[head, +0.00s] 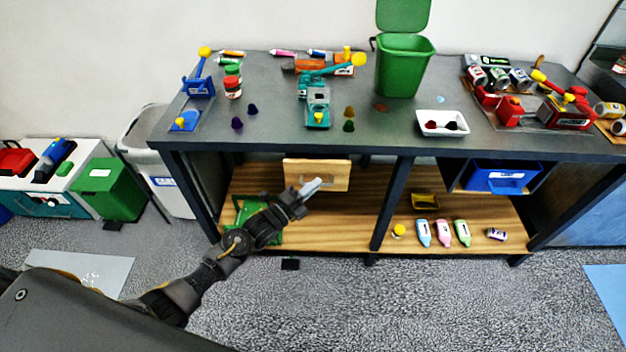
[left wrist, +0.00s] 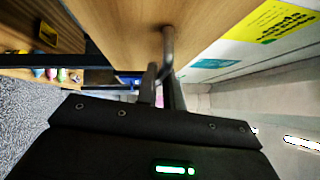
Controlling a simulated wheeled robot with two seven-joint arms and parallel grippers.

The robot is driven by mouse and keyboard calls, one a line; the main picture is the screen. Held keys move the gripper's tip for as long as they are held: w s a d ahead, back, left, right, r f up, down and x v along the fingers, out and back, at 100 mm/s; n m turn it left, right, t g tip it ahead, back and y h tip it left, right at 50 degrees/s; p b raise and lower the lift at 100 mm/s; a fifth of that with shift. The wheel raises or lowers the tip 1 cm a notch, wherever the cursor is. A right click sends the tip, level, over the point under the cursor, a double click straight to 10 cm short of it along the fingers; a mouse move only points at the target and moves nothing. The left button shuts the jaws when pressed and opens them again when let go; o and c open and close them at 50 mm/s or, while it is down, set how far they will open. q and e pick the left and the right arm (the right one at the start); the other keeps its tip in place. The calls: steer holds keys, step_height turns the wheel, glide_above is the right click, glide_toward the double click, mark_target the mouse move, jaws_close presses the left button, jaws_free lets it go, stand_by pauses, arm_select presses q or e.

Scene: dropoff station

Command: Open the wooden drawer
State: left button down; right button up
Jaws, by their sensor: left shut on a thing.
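The wooden drawer (head: 300,172) is under the left part of the dark table, and its light wood front faces me in the head view. In the left wrist view, the wooden front (left wrist: 120,30) fills the upper middle, with a grey metal handle (left wrist: 168,48) standing out from it. My left gripper (head: 312,186) is at the drawer's lower front. In the left wrist view its fingers (left wrist: 162,88) are shut on the handle. The gripper covers the handle in the head view. I cannot tell how far the drawer stands out. My right gripper is not in view.
A wooden lower shelf (head: 345,222) runs beneath the drawer, with a green item (head: 245,212) behind my left arm. A table leg (head: 391,205) stands right of the drawer. Bottles (head: 442,233) and a blue bin (head: 497,178) are farther right. The floor in front is mostly clear.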

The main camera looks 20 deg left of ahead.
arm_select(q)
steer(key=s+d+p, duration=0.2)
steer(key=s+p, duration=0.1)
steer(key=s, duration=0.8)
steer(key=s+d+p, duration=0.2)
steer(key=s+d, duration=0.1)
steer(key=s, duration=0.8)
steer(key=shift+d+p, duration=0.3)
steer(key=shift+p, duration=0.1)
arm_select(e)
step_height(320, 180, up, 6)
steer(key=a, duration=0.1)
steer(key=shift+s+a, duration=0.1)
arm_select(q)
steer(key=c, duration=1.5)
jaws_free()
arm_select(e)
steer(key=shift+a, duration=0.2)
arm_select(q)
steer(key=b+v, duration=0.2)
steer(key=v, duration=0.9)
steer(key=shift+b, duration=0.3)
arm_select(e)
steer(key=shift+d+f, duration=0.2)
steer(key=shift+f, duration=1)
